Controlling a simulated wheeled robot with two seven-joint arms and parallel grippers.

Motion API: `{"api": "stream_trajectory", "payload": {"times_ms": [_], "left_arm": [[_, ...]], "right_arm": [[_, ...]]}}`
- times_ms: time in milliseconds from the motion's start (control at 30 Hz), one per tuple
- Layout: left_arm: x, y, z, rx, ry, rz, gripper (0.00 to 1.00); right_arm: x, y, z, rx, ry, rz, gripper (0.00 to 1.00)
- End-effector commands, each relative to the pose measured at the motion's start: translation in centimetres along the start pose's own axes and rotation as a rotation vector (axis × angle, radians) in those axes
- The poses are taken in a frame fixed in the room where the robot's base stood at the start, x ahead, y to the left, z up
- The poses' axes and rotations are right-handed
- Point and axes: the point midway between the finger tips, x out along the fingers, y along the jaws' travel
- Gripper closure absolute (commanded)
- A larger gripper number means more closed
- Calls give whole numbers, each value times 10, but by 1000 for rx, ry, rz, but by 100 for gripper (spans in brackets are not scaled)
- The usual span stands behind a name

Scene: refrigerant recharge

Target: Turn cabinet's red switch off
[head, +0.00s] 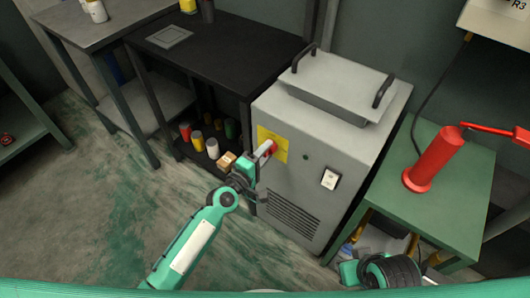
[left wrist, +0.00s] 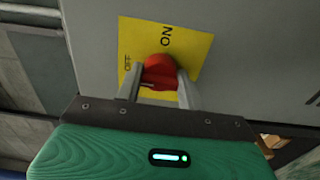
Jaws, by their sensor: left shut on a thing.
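The grey cabinet (head: 310,150) stands in the middle of the head view. Its red switch (head: 271,147) sits on a yellow plate (head: 281,150) on the front face. In the left wrist view the red switch (left wrist: 160,70) is in front of the yellow plate (left wrist: 196,52), with ON at its top and OFF at its left. My left gripper (left wrist: 160,88) is shut on the switch, one finger on each side. In the head view my left gripper (head: 263,152) reaches it from the lower left. I cannot tell clearly which label the switch points to. My right gripper's fingers are not visible.
A white rocker switch (head: 330,179) is right of the plate on the cabinet. A green table (head: 455,200) with a red cylinder (head: 436,160) stands to the right. A black bench (head: 225,50) with cans below stands to the left. The floor at left is clear.

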Motion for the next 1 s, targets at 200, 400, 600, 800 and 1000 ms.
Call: {"api": "stream_trajectory", "payload": {"times_ms": [200,400,600,800,1000], "left_arm": [[0,-1,0,-15,0,-2,84],[0,-1,0,-15,1,-2,84],[0,-1,0,-14,1,-2,40],[0,0,0,-13,0,-1,40],[-10,-2,0,-13,1,-2,40]], "right_arm": [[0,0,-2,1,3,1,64],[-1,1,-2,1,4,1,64],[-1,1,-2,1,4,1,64],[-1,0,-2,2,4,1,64],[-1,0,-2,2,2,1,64]]}}
